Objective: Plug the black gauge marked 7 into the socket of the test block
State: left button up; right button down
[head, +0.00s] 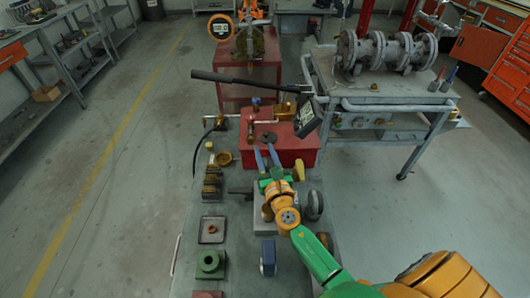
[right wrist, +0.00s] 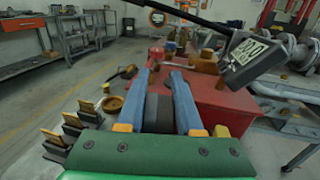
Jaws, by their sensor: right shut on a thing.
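My right gripper (head: 265,156) reaches forward over the bench, its blue fingers pointing at the red box (head: 300,155). In the right wrist view the fingers (right wrist: 166,82) are closed on a dark piece (right wrist: 159,108), which looks like the black gauge; no face or number 7 can be read. A small dark shape (head: 267,138) shows at the fingertips over the red box in the head view. A brass pipe fitting (head: 250,132) stands at the left of the box; I cannot make out the test block's socket. My left gripper is not in view.
A tilted digital readout (head: 306,117) and a long black lever (head: 240,82) stand close ahead and right. Brass pieces (head: 211,183), a brass dish (head: 223,159), a tray (head: 212,230) and a green block (head: 210,263) line the left. A grey cart (head: 375,90) stands at right.

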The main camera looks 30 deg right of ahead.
jog(key=shift+f, duration=0.15)
jog(key=shift+f+b, duration=0.35)
jog(key=shift+b, duration=0.15)
jog(key=shift+f+b, duration=1.3)
jog(key=shift+f, duration=0.05)
jog(key=shift+c, duration=2.4)
grip_release()
jog(key=v, duration=0.7)
jog(key=shift+s+r, duration=0.1)
jog(key=shift+r, duration=0.05)
